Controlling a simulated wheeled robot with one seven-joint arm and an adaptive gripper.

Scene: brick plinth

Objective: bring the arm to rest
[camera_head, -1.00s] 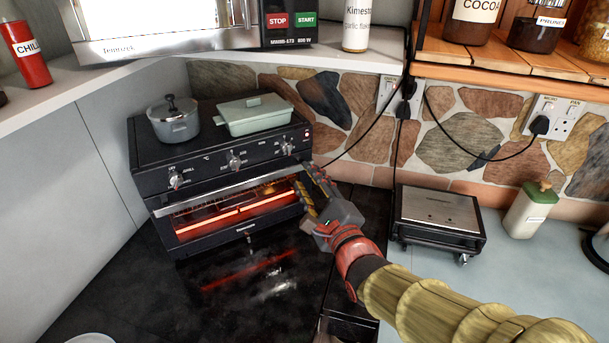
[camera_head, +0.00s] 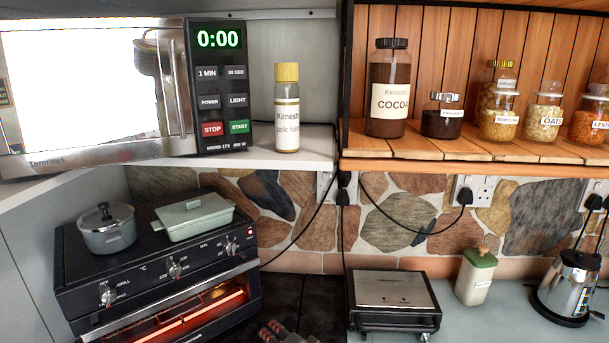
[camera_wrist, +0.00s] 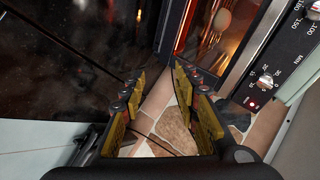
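My gripper (camera_wrist: 158,88) shows in the wrist view with its two yellow-padded fingers apart and nothing between them. In the head view only a small dark and red part of my gripper (camera_head: 286,333) shows at the bottom edge; the rest of the arm is out of the picture. It is to the right of the black toaster oven (camera_head: 75,283), whose inside glows orange. In the wrist view the oven's glowing front (camera_wrist: 222,22) is beyond the right finger, apart from it.
A grey pot (camera_head: 107,236) and a pale green dish (camera_head: 195,216) stand on the oven. A black and silver grill (camera_head: 393,290), a green-lidded bottle (camera_head: 475,276) and a kettle (camera_head: 568,285) stand to the right. A microwave (camera_head: 215,100) and jars are on the shelves above.

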